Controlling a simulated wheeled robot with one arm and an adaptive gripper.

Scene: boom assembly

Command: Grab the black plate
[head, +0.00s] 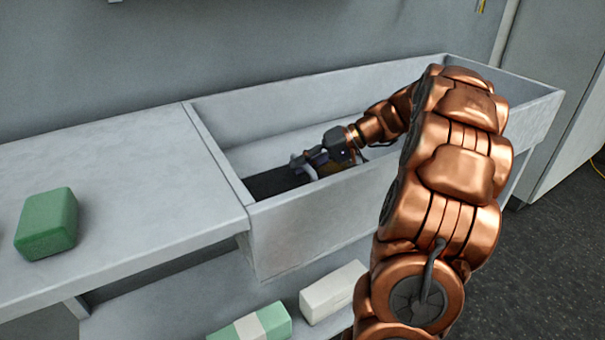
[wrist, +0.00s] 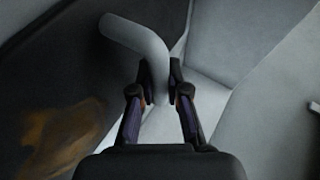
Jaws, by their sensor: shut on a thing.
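The black plate (head: 275,182) lies at the left end inside the grey trough (head: 325,205). In the wrist view the dark plate (wrist: 60,90) fills the left side, with a brownish patch like a reflection. A grey bent handle (wrist: 135,36) stands over the plate's edge; whether it is joined to the plate is hidden. My gripper (head: 311,163) reaches down into the trough at the plate's right part. In the wrist view my gripper's two fingers (wrist: 158,95) are closed on the lower part of the handle, one on each side.
The trough walls surround my gripper, with bare floor to its right. A green block (head: 46,223) sits on the grey counter (head: 130,200) at left. A green and white block (head: 252,325) and a white block (head: 333,291) lie on the lower shelf.

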